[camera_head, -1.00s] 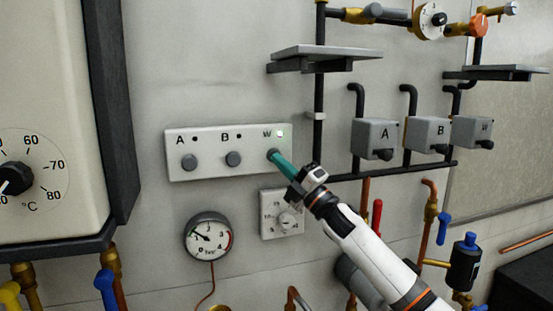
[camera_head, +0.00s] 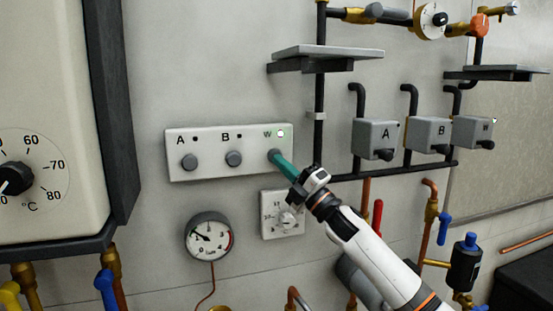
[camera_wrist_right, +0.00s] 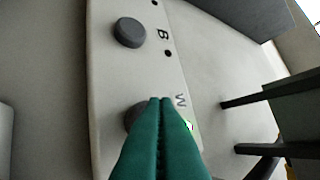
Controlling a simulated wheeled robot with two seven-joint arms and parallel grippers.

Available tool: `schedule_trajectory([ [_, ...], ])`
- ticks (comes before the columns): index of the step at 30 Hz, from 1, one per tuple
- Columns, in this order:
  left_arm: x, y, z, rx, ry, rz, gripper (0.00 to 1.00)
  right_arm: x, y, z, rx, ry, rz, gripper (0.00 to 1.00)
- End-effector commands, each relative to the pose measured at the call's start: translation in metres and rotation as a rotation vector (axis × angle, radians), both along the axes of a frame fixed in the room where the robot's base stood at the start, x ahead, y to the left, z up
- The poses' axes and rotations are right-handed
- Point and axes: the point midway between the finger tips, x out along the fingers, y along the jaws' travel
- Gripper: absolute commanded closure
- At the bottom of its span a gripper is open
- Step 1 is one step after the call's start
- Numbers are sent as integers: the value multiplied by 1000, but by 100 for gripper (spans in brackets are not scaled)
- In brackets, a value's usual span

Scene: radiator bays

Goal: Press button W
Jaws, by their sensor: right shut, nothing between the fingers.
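Button W (camera_head: 273,155) is the rightmost of three round grey buttons on a pale wall panel (camera_head: 212,172). Its lamp (camera_head: 281,133) glows bright, with green at its edge. My right gripper (camera_head: 279,160) has teal fingers, shut and empty, with their tips at button W. In the right wrist view the shut fingers (camera_wrist_right: 160,104) cover much of button W (camera_wrist_right: 133,118); I cannot tell how far the button is pressed in. Button A (camera_head: 190,162) and button B (camera_head: 233,158) are clear of the gripper, and their lamps are dark. My left gripper is not in view.
A pressure gauge (camera_head: 208,237) and a dial plate (camera_head: 283,214) are below the panel. Grey boxes A (camera_head: 371,134), B (camera_head: 424,133) and W (camera_head: 468,131) hang on black pipes to the right. A grey shelf (camera_head: 327,53) juts out above.

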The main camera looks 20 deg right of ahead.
Motion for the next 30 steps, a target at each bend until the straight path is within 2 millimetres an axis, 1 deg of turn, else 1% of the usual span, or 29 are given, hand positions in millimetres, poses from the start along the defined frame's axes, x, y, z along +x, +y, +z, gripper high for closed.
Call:
schedule_trajectory([
  [6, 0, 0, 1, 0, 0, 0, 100, -23, -1, -1, -2, 0, 0, 100],
  [15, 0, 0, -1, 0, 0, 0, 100, -50, -2, -1, -1, 0, -1, 100],
  [19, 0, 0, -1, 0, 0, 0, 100, -54, -2, 0, -1, 1, 0, 100],
  [26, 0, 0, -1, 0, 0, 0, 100, -54, -2, -1, 0, 2, -1, 100],
  [28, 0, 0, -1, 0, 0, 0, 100, -54, 0, -7, 13, 21, -1, 100],
  [29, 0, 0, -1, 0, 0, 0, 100, -53, 1, -14, 25, 42, -3, 100],
  [30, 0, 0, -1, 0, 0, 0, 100, -53, 3, -26, 50, 80, -7, 100],
])
